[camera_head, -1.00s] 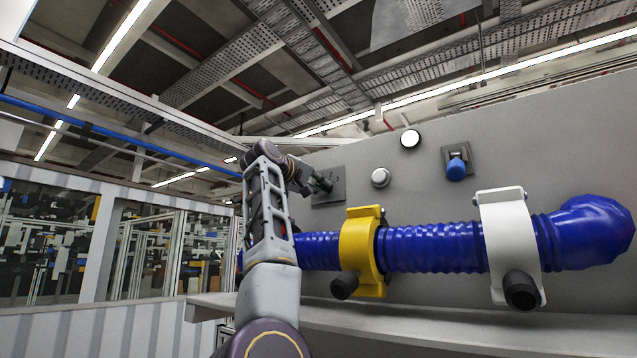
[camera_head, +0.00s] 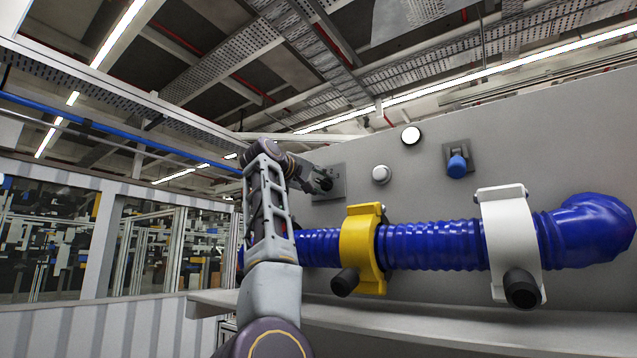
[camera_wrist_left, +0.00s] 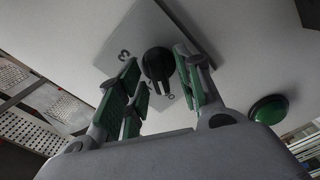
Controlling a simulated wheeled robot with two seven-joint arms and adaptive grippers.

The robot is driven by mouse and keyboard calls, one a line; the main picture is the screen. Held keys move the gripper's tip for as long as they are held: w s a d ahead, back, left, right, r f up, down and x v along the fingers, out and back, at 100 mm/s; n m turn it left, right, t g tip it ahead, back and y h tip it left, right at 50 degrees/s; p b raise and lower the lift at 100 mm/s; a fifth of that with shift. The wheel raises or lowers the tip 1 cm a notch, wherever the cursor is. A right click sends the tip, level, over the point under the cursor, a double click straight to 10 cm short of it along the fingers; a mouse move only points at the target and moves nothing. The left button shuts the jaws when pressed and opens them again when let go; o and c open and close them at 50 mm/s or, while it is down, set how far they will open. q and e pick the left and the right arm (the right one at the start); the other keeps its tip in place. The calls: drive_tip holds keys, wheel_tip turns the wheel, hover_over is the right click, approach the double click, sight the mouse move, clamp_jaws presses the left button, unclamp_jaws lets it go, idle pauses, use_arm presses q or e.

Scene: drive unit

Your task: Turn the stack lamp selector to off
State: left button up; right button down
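A selector with a black rotary knob (camera_wrist_left: 157,66) sits on a square grey plate (camera_wrist_left: 128,36) with small markings around it, seen in the left wrist view. A pale line on the knob points toward the bottom of that picture. My left gripper (camera_wrist_left: 160,75) is open, with green-padded fingers on both sides of the knob and visible gaps to it. In the head view the left gripper (camera_head: 324,183) is at the front of the plate (camera_head: 338,170) and hides the knob. My right gripper is in neither view.
Right of the plate on the grey wall are a pale round button (camera_head: 381,174), a white round lamp (camera_head: 411,136) and a blue knob (camera_head: 457,166). A ribbed blue hose (camera_head: 435,246) with yellow (camera_head: 360,250) and white (camera_head: 510,235) clamps runs below. A green button (camera_wrist_left: 268,109) shows in the wrist view.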

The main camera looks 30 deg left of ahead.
use_arm(q)
drive_tip(key=shift+s, duration=0.2)
drive_tip(key=s+a, duration=0.1)
drive_tip(key=s, duration=1)
drive_tip(key=shift+s+a, duration=0.25)
drive_tip(key=shift+a, duration=0.1)
idle(0.9)
